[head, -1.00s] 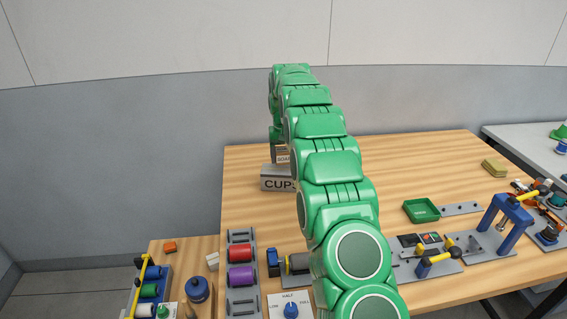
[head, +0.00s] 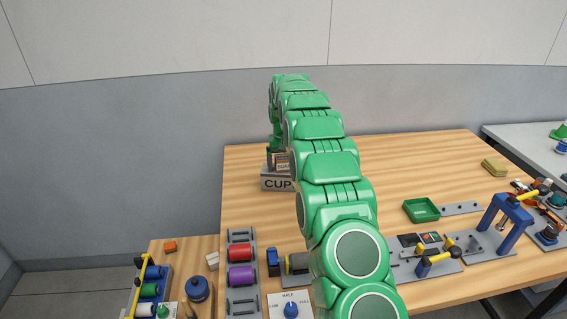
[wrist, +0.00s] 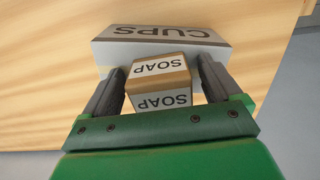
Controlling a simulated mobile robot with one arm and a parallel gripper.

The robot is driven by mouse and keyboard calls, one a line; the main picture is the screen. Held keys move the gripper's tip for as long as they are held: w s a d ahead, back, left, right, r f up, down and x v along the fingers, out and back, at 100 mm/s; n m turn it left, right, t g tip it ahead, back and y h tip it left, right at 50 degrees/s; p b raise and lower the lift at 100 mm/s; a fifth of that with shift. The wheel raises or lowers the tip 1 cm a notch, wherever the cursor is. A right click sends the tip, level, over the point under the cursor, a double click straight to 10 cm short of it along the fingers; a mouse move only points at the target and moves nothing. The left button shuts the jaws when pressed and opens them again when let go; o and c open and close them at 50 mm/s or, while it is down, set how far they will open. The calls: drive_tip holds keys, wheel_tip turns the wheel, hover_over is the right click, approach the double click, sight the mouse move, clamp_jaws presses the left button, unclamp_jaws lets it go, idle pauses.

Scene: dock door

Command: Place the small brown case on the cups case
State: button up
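The small brown case (wrist: 160,82), labelled SOAP, is between the two fingers of my gripper (wrist: 160,75) in the wrist view. The fingers lie close along its two sides. In the head view the small brown case (head: 283,167) shows just at the top of the cups case (head: 275,184), partly hidden by my arm. The cups case (wrist: 160,34) is a larger grey-white and brown box in the wrist view. I cannot tell whether the small case touches its top. The right part of the cups case is hidden by my arm in the head view.
The wooden table (head: 420,165) is clear around the cups case. A green tray (head: 421,210), a blue press frame (head: 505,222) and a rack with red and purple rollers (head: 241,265) stand nearer the front. A grey wall (head: 110,170) is behind.

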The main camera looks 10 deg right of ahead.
sight(283, 158)
wheel_tip(283, 158, up, 11)
drive_tip(key=shift+r, duration=0.65)
idle(0.4)
drive_tip(key=shift+r, duration=0.1)
